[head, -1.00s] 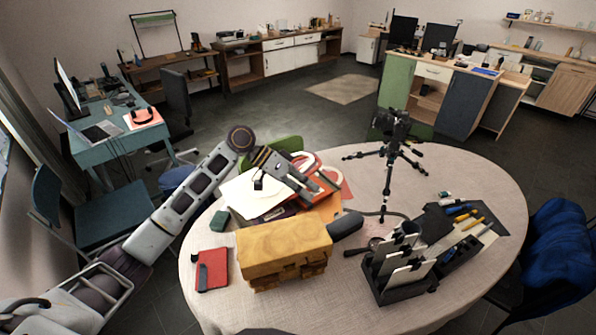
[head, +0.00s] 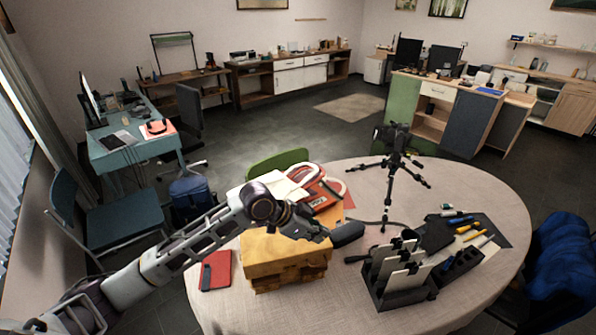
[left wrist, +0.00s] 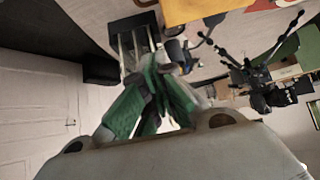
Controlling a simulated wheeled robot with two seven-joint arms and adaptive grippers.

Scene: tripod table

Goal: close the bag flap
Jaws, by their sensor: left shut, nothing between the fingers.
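The tan-yellow bag (head: 285,262) stands on the round table near its front left. Its broad upper panel covers the top and upper front; I cannot tell how far the flap is closed. My left gripper (head: 318,234) is shut and empty, low over the bag's top right edge; whether it touches the bag is unclear. In the left wrist view the gripper fingers (left wrist: 165,75) show green and grey, and a yellow surface (left wrist: 190,10) lies at the top edge. My right gripper is not in view.
A red notebook (head: 215,271) lies left of the bag. Papers and red books (head: 318,190) lie behind it. A black tripod (head: 392,180) stands behind right, and a dark organizer (head: 400,290) stands to the right. Bare tablecloth (head: 460,190) shows at the far right.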

